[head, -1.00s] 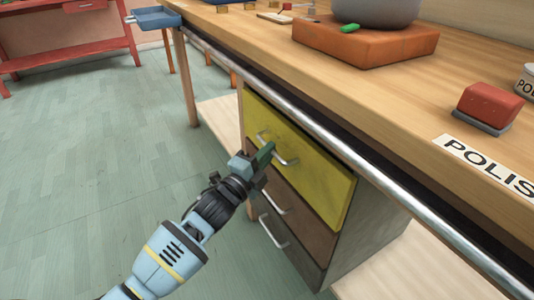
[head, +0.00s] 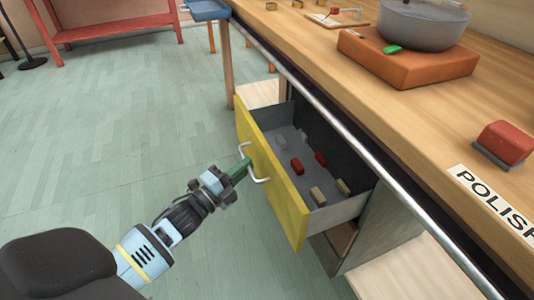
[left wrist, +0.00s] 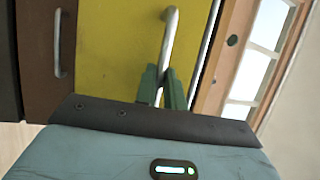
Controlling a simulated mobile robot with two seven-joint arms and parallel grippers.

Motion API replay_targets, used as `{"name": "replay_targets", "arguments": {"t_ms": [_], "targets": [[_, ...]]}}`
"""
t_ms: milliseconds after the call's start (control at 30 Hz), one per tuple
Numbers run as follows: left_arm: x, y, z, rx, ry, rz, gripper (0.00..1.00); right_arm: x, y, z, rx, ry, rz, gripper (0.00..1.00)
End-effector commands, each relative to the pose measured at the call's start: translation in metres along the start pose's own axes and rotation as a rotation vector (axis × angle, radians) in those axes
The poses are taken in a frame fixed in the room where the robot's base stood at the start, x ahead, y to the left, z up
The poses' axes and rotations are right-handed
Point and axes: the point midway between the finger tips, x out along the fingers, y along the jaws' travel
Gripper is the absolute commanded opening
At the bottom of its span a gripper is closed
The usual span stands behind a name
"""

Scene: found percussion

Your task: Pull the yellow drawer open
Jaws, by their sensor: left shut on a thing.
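The yellow drawer (head: 272,180) stands well out from the cabinet under the workbench, and its grey inside shows. Several small red, tan and grey blocks lie in it. My left gripper (head: 245,166) is shut on the drawer's metal handle (head: 262,180). In the left wrist view the green fingers (left wrist: 162,88) close around the lower part of the handle (left wrist: 169,38), in front of the yellow drawer front (left wrist: 120,50). My right gripper is in neither view.
The wooden workbench (head: 380,120) has a metal rail (head: 350,142) along its front edge, above the drawer. On top are a grey pot (head: 425,28) on an orange block (head: 405,62) and a red block (head: 508,140). The green floor (head: 110,150) left of the drawer is clear.

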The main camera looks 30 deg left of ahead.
Motion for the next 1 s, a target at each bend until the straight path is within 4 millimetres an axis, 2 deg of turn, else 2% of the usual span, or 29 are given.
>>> {"name": "replay_targets", "arguments": {"t_ms": [33,200,400,900,933,1000], "targets": [[-0.011,-0.004,0.004,0.001,-0.001,0.002,0.00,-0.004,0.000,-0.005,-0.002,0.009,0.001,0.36],[-0.037,-0.009,0.015,-0.001,-0.001,0.001,0.00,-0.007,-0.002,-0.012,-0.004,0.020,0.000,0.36],[-0.056,-0.012,0.023,0.000,-0.001,0.000,0.00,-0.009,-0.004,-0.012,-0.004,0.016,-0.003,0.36],[-0.062,-0.013,0.026,-0.001,-0.001,-0.001,0.00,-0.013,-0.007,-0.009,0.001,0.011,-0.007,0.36],[-0.062,-0.013,0.026,-0.001,-0.001,-0.001,0.12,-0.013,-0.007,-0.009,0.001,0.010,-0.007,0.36],[-0.062,-0.013,0.026,-0.001,-0.001,-0.001,0.21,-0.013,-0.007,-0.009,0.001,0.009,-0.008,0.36]]}}
